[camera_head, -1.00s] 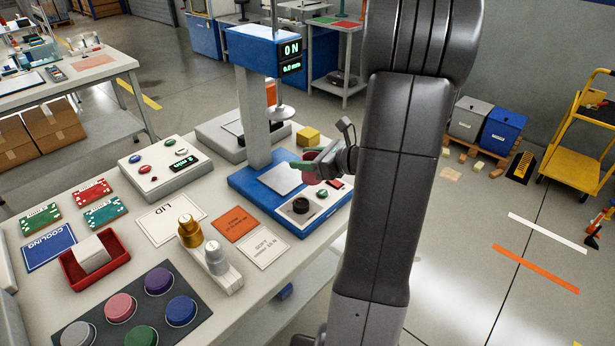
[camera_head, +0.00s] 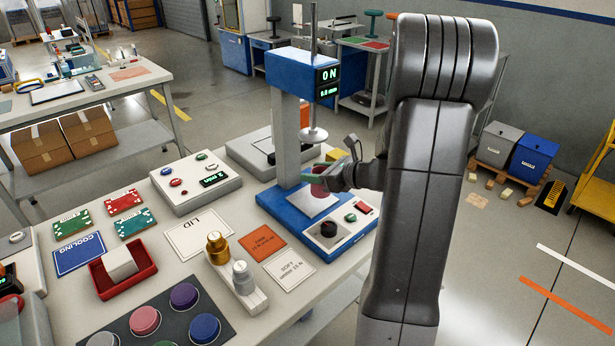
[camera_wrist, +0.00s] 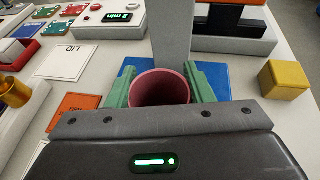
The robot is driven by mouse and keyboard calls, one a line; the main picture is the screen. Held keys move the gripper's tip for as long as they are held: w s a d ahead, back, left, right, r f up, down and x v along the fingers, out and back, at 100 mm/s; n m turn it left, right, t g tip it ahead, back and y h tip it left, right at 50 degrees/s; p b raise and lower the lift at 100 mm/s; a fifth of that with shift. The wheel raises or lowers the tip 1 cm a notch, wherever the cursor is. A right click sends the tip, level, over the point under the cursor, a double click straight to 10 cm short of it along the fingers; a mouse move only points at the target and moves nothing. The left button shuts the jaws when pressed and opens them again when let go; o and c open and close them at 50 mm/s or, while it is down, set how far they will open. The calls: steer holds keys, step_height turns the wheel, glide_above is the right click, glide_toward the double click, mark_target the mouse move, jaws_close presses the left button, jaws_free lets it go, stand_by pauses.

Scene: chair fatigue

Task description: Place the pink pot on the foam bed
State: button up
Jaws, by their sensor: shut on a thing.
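The pink pot (camera_head: 320,190) is held between the green fingers of my gripper (camera_head: 325,177). In the wrist view the pot (camera_wrist: 160,87) shows its open round top, with a green finger on either side. It is over the blue press base (camera_head: 277,207), near the pale square plate (camera_head: 313,207), below and to the right of the round press disc (camera_head: 313,135). I cannot tell whether the pot touches the plate. No surface is clearly marked as the foam bed; the pale plate may be it.
The press column (camera_head: 286,140) stands just behind the pot. A yellow block (camera_wrist: 285,79) is to the right in the wrist view. A black knob (camera_head: 328,229) is on the base's front panel. Gold (camera_head: 216,246) and silver (camera_head: 243,278) weights stand in front.

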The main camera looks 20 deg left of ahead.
steer(key=shift+w+a, duration=0.2)
steer(key=shift+a, duration=0.65)
steer(key=f, duration=0.1)
steer(key=a+f, duration=0.1)
steer(key=f, duration=0.1)
steer(key=shift+w+a+f, duration=0.1)
steer(key=shift+w, duration=0.05)
steer(key=shift+f, duration=0.15)
steer(key=shift+f, duration=0.15)
steer(key=o, duration=1.1)
